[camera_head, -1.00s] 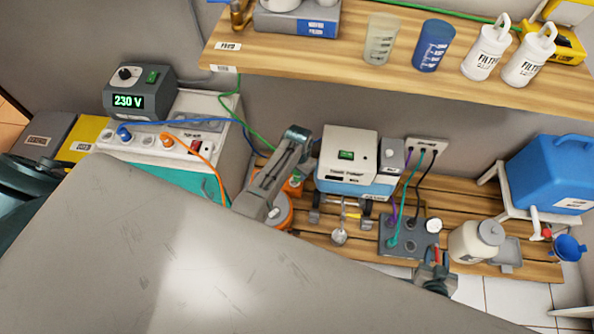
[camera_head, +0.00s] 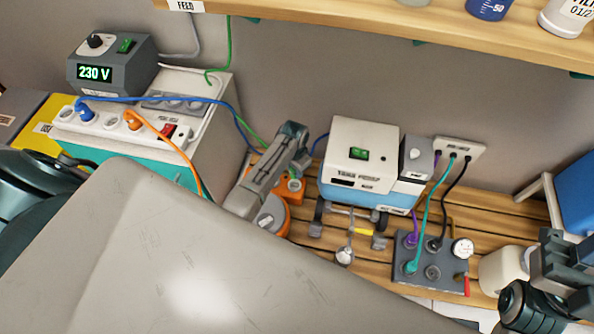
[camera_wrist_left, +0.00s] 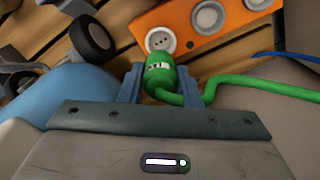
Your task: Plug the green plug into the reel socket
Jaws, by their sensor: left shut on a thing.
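The green plug (camera_wrist_left: 159,78) is between the blue-grey fingers of my left gripper (camera_wrist_left: 163,84) in the left wrist view. The gripper is shut on it, and its green cord bends off to the right. Just above the plug in that view is a pale round socket (camera_wrist_left: 160,41) on the orange reel (camera_wrist_left: 185,37). The plug's tip almost meets the socket's near edge in the picture; I cannot tell the gap.
A white and blue pump (camera_head: 362,160) with wheels stands right of the reel. A grey socket block (camera_head: 431,262) with several cords lies further right. A white power strip unit (camera_head: 178,103) with blue and orange cords stands left. A shelf (camera_head: 370,22) overhangs the back.

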